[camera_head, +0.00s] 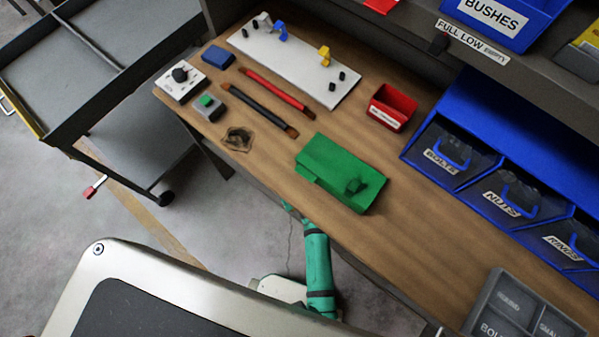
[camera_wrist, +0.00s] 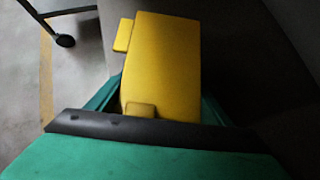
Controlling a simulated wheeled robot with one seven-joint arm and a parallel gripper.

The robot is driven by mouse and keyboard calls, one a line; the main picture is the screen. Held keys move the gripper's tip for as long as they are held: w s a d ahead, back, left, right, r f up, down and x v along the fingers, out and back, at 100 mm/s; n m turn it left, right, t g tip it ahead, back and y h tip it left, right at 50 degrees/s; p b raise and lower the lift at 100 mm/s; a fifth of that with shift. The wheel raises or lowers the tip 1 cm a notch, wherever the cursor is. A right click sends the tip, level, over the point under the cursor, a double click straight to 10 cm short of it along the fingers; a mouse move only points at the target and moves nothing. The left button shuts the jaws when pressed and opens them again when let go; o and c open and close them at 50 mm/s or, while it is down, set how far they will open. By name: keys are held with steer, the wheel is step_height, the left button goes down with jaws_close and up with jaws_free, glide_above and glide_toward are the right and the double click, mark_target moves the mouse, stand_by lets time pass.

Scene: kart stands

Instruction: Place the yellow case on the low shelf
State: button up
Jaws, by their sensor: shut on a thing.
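The yellow case (camera_wrist: 163,62) shows in the wrist view, a block with a small tab on its left side. My gripper (camera_wrist: 160,104) is shut on it, with a green finger on either side of its near end. In the head view my green arm reaches down past the front edge of the workbench; the gripper and the case are hidden there. A dark surface (camera_wrist: 250,60) lies right of the case in the wrist view. I cannot tell whether it is the low shelf, or whether the case touches it.
The wooden workbench (camera_head: 255,165) holds a green case (camera_head: 340,172), a red bin (camera_head: 392,107), tools and blue drawers (camera_head: 450,150). A grey cart (camera_head: 110,60) with a lower deck stands at left. Its caster (camera_wrist: 65,40) shows in the wrist view. Floor between is clear.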

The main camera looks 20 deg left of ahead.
steer(key=w, duration=0.1)
steer(key=w+d, duration=0.1)
steer(key=w, duration=0.1)
steer(key=w+d, duration=0.1)
steer(key=w, duration=0.1)
steer(key=shift+w, duration=0.15)
steer(key=shift+w+f, duration=0.15)
steer(key=shift+f, duration=1.6)
steer(key=o, duration=1.3)
steer(key=shift+f, duration=0.1)
steer(key=v, duration=1.2)
steer(key=shift+d, duration=0.1)
